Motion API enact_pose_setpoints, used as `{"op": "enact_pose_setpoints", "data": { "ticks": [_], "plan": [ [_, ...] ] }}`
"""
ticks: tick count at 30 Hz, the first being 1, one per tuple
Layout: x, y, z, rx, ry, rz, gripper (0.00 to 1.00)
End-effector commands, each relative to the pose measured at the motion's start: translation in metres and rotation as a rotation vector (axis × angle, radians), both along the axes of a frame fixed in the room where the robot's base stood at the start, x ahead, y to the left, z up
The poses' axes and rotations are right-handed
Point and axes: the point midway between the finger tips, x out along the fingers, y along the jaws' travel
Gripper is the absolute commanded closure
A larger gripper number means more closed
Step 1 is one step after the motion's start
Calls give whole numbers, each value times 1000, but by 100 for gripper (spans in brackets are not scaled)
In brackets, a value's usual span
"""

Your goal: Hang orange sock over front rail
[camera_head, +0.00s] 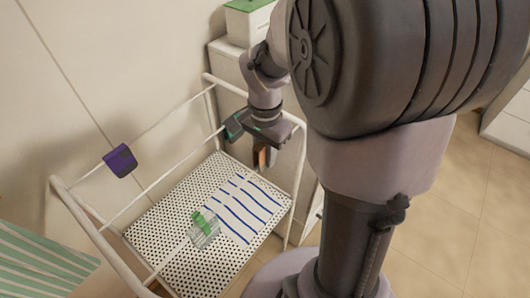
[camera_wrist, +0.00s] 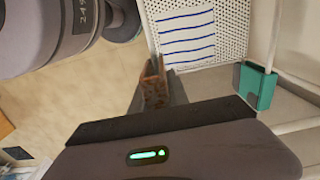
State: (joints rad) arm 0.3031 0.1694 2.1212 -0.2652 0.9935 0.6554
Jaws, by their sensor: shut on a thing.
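My gripper (camera_head: 263,160) is shut on the orange sock (camera_head: 262,157), held above the right end of the white drying rack. In the wrist view my gripper (camera_wrist: 155,72) points up the picture, with the orange sock (camera_wrist: 153,92) between the fingers, mostly hidden by them. A thin white rail (camera_head: 168,262) runs along the near side of the rack and seems to be the front rail. A green and pale grey item (camera_head: 203,229) seems to hang on it. I cannot tell whether the sock touches any rail.
A purple sock (camera_head: 120,160) hangs on the back rail. A teal item (camera_head: 234,124) hangs on the middle rail and shows in the wrist view (camera_wrist: 254,87). A blue-striped cloth (camera_head: 240,208) lies on the perforated shelf (camera_head: 165,225). A green-topped box (camera_head: 247,20) stands behind.

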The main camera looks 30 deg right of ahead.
Motion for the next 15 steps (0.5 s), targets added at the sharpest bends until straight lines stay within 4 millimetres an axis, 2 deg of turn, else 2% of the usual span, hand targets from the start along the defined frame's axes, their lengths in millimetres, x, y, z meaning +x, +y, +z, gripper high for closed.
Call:
{"op": "enact_pose_setpoints", "data": {
  "ticks": [1, 15],
  "plan": [
    [0, 0, -8, 0, 0, 0, 100],
    [0, 0, -47, 0, 0, 0, 100]
  ]
}}
